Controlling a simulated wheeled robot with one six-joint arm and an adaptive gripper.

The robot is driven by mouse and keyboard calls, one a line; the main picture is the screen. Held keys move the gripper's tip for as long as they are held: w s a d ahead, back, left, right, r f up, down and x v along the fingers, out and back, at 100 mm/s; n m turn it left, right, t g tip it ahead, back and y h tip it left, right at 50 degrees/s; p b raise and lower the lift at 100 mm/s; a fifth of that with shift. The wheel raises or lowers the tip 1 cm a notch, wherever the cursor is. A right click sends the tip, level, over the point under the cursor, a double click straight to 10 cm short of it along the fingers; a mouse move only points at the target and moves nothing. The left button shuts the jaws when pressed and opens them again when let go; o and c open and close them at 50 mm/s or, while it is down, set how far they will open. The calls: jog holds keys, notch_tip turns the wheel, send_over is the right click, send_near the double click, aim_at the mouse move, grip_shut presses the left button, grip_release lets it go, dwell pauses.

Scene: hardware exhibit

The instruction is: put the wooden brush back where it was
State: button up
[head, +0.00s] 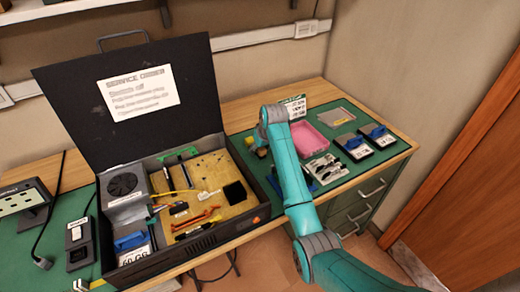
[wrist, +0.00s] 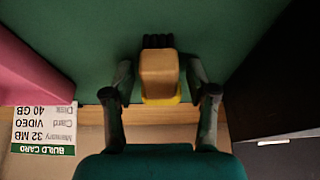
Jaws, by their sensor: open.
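The wooden brush (wrist: 158,72), a tan wooden block with black bristles at its far end, is on the green mat in the wrist view. My gripper (wrist: 159,94) is open, with one finger on each side of the brush and visible gaps between. A yellow thing shows at the brush's near end; I cannot tell whether it is part of it. In the head view my gripper (head: 260,146) is low over the mat right of the open case, and my arm hides most of that spot.
The open black case (head: 262,219) with parts inside stands to the left. A pink tray (head: 309,138) and a build card (head: 296,105) are close to my gripper. Tools and blue-handled drives (head: 354,148) lie to the right on the green mat.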

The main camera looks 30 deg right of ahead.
jog(key=v, duration=1.1)
jog(key=shift+r, duration=0.4)
jog(key=shift+s, duration=0.1)
